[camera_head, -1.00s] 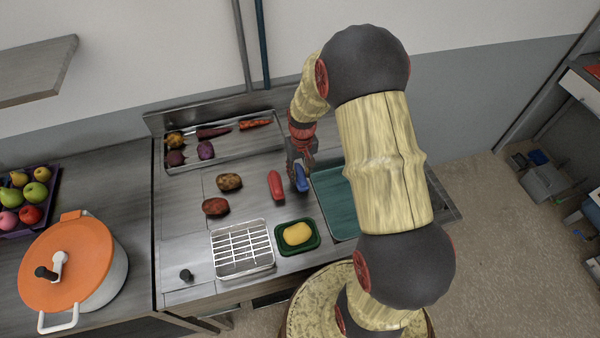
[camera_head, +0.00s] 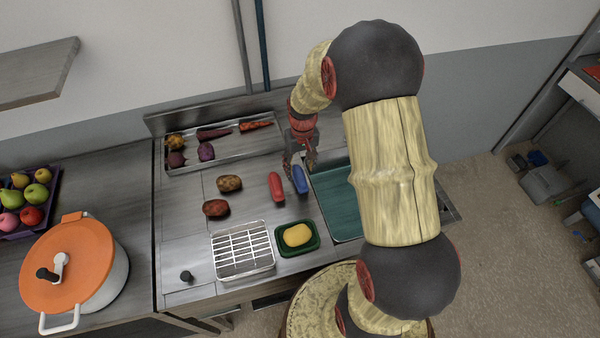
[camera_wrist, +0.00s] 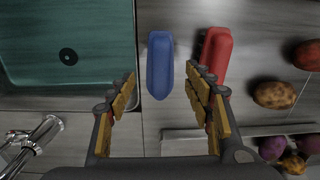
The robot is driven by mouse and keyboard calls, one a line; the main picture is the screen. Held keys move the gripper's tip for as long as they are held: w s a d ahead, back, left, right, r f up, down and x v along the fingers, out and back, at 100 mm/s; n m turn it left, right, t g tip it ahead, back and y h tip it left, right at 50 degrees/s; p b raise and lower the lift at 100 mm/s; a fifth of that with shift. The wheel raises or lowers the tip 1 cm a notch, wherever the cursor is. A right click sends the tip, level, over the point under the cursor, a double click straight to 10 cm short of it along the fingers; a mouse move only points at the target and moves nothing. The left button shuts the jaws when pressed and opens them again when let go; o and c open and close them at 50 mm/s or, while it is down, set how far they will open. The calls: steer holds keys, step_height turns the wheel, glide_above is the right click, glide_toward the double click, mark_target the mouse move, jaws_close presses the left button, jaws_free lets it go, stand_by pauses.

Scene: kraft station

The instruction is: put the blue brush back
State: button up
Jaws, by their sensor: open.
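The blue brush (camera_head: 300,180) lies on the steel counter, beside and to the right of the red brush (camera_head: 276,186), with a small gap between them. In the wrist view the blue brush (camera_wrist: 160,64) shows between and beyond my open fingers, and the red brush (camera_wrist: 214,58) is to its right, partly behind a finger. My gripper (camera_head: 301,165) is open and empty, over the counter just behind the blue brush. In the wrist view my gripper's fingers (camera_wrist: 161,85) are spread, apart from the blue brush.
The green sink basin (camera_head: 340,222) is right of the brushes. A green tray with a yellow sponge (camera_head: 298,235) and a wire rack (camera_head: 243,250) stand in front. Potatoes (camera_head: 228,183) lie left. A vegetable tray (camera_head: 224,152) and a faucet (camera_wrist: 40,135) are at the back.

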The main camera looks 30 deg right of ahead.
step_height(320, 180, up, 8)
step_height(320, 180, up, 8)
steer(key=f+t, duration=0.1)
glide_above(301, 173)
steer(key=s+a, duration=0.2)
steer(key=a, duration=0.2)
steer(key=s+a+r+n+t, duration=0.1)
steer(key=s+a+r+t, duration=0.1)
steer(key=s+a+r, duration=0.3)
steer(key=s+a+r+n+t, duration=0.1)
steer(key=s+a+r, duration=0.4)
steer(key=s+r, duration=0.5)
steer(key=s+t, duration=0.1)
steer(key=s, duration=0.1)
steer(key=shift+s+a+n+t+p, duration=0.3)
steer(key=shift+s+a+p, duration=0.05)
steer(key=shift+f, duration=0.15)
step_height(301, 173, down, 8)
steer(key=b, duration=0.8)
steer(key=shift+f+b, duration=0.25)
steer(key=shift+b, duration=0.1)
